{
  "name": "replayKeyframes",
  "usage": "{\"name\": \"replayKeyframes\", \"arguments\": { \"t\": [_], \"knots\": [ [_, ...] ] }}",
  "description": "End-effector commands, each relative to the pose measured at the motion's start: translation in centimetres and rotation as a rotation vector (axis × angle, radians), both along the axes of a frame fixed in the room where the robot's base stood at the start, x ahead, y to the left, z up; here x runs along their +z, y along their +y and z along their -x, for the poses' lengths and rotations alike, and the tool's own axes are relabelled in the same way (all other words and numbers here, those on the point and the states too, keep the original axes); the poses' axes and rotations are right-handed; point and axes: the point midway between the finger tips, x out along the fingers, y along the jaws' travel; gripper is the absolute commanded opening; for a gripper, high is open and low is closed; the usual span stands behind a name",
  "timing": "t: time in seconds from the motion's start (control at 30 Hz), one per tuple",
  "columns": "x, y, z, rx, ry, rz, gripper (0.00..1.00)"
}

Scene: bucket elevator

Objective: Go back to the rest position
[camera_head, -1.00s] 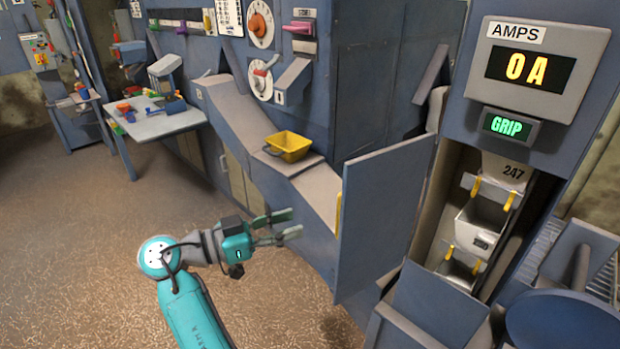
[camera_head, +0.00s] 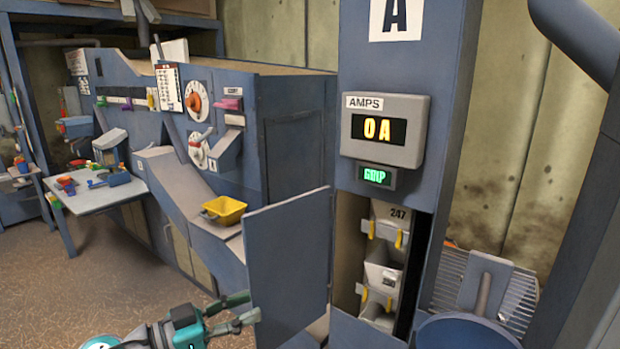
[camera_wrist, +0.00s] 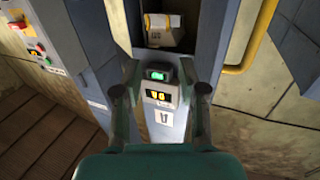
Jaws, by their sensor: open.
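My gripper (camera_head: 240,312) is at the bottom of the head view, with its two green fingers spread apart and nothing between them. It is in free air in front of the blue cabinets, left of the open elevator door (camera_head: 287,265). In the wrist view my gripper (camera_wrist: 160,85) is also open and empty, with the display column behind it, upside down. The lower part of my arm is cut off by the head view's bottom edge.
The open door stands close to the right of my gripper. White buckets (camera_head: 383,270) hang in the open shaft. A yellow tub (camera_head: 224,210) sits on the sloped ledge. A work table (camera_head: 100,195) with coloured parts stands at left. The floor (camera_head: 70,285) at lower left is clear.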

Motion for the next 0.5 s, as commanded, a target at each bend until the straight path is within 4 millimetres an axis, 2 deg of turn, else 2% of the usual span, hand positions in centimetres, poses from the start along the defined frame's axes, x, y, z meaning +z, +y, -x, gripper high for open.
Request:
{"name": "replayKeyframes", "arguments": {
  "t": [0.27,0.5],
  "knots": [
    [-2.3,-1.3,-0.8,0.035,0.044,0.024,0.41],
    [-5.8,-3.2,-1.7,0.091,0.112,0.057,0.41]
  ]
}}
